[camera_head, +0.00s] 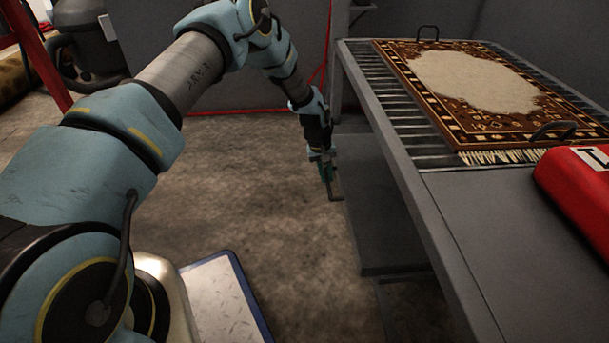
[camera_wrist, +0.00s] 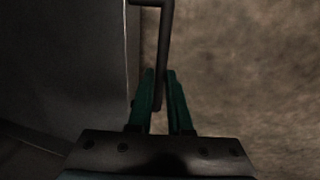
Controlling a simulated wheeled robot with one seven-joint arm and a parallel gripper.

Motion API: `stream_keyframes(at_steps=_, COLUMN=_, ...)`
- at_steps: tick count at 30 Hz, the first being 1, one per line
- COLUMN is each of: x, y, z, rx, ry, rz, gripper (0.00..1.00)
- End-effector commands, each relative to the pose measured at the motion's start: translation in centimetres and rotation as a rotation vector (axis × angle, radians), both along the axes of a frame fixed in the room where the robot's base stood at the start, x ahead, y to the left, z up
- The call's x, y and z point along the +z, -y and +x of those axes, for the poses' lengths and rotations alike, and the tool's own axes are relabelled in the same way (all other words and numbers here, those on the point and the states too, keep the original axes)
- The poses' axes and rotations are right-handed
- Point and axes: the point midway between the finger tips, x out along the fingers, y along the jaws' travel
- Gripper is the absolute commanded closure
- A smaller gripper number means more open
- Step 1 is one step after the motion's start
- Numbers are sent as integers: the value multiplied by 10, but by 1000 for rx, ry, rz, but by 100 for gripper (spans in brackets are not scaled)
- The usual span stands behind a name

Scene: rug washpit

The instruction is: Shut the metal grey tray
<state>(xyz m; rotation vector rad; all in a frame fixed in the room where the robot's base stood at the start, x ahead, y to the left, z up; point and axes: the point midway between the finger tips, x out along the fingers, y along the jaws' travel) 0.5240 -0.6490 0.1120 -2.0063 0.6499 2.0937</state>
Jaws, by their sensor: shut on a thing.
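The metal grey tray (camera_head: 385,215) sticks out to the left from under the grey table, low above the floor. Its thin dark handle (camera_head: 336,190) is on the tray's left edge. My gripper (camera_head: 327,172) is at this handle. In the wrist view the green fingers of my gripper (camera_wrist: 160,88) stand on both sides of the handle bar (camera_wrist: 164,45) and are shut on it. The tray (camera_wrist: 60,65) fills the left of that view. The tray's right part is hidden under the tabletop.
The grey table (camera_head: 455,215) carries a patterned rug (camera_head: 455,110) on a slatted top, and a red object (camera_head: 580,190) at the right. A dark tank-like machine (camera_head: 88,45) stands at the back left. The concrete floor (camera_head: 265,210) left of the tray is clear.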

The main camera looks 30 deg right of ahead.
Motion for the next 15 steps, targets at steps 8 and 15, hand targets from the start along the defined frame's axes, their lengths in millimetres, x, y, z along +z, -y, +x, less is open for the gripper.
stream_keyframes(at_steps=8, x=-1, y=39, z=-19, rx=-1, ry=1, rz=1, gripper=100)
stream_keyframes(at_steps=15, x=0, y=47, z=-22, rx=1, ry=-1, rz=-2, gripper=100)
